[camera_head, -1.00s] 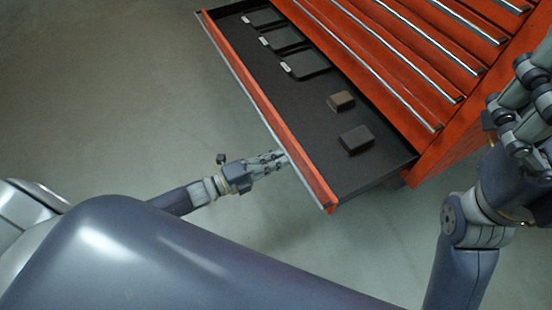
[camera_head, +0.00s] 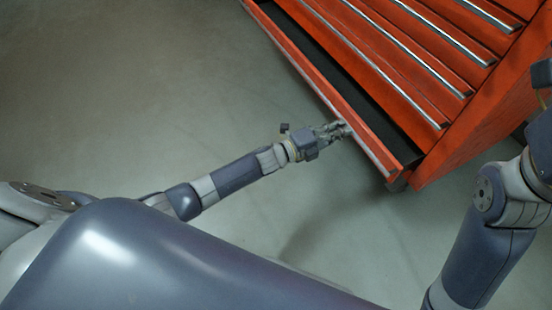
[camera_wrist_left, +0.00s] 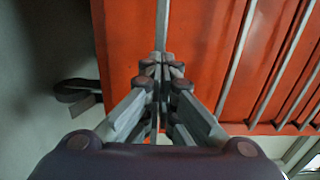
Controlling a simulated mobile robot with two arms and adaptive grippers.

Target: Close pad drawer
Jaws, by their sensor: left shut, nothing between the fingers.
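The pad drawer (camera_head: 318,79) is an orange drawer of the red-orange tool cabinet, and it stands open by a narrow gap. Its dark inside shows only as a strip, and the pads are hidden. My left gripper (camera_head: 346,129) is shut and empty, with its fingertips at the outer face of the drawer front, near its lower right end. In the left wrist view my left gripper (camera_wrist_left: 161,66) is shut against the orange drawer front (camera_wrist_left: 125,45). My right arm is at the right edge, and its gripper is out of the frame.
The orange cabinet (camera_head: 480,120) has several shut drawers with silver handle bars behind the open one. The grey floor (camera_head: 120,90) is clear to the left of the drawer. A dark caster (camera_wrist_left: 75,90) shows beside the drawer front in the left wrist view.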

